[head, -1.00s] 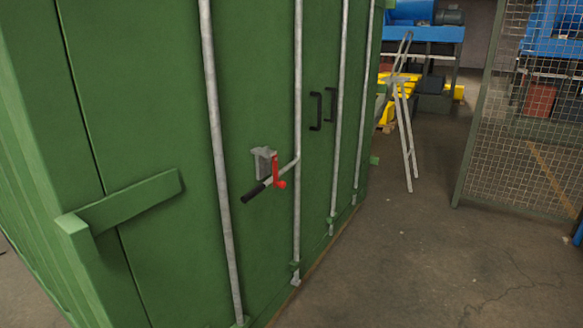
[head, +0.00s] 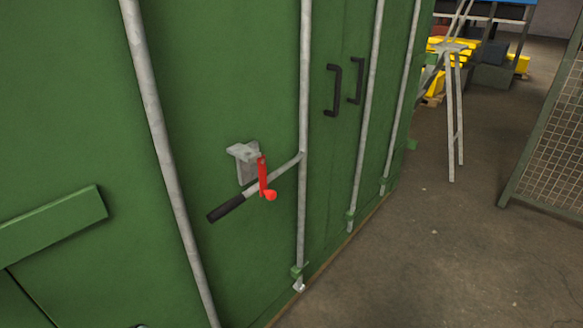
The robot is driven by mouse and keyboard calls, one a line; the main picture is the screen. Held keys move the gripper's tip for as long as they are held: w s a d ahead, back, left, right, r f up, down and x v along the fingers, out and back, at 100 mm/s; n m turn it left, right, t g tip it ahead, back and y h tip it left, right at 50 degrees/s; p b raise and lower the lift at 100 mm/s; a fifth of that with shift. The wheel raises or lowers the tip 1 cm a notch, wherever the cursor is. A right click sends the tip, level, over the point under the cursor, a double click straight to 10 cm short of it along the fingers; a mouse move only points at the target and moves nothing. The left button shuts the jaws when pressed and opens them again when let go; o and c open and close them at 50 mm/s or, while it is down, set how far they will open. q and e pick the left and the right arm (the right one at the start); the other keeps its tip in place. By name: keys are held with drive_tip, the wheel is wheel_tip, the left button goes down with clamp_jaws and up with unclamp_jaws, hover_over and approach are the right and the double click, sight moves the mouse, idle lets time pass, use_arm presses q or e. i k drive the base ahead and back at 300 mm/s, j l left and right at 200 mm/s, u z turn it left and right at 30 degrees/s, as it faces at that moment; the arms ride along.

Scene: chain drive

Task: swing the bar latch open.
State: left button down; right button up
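The bar latch is a grey lever (head: 285,168) with a black grip (head: 226,208), joined to a vertical grey locking bar (head: 304,120) on the green container door. The lever slants down to the left from the bar. A red catch (head: 263,177) with a rounded red end hangs across the lever, below a grey bracket (head: 243,158) fixed to the door. Neither of my grippers shows in the head view.
Other vertical bars (head: 367,120) and two black door handles (head: 335,90) stand to the right. A grey stepladder (head: 452,100) and mesh fence (head: 550,150) stand beyond. The concrete floor (head: 430,250) at right is clear.

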sight(271, 195)
drive_tip(key=i+l+u, duration=0.1)
drive_tip(key=i+l, duration=0.75)
drive_tip(key=i, duration=0.15)
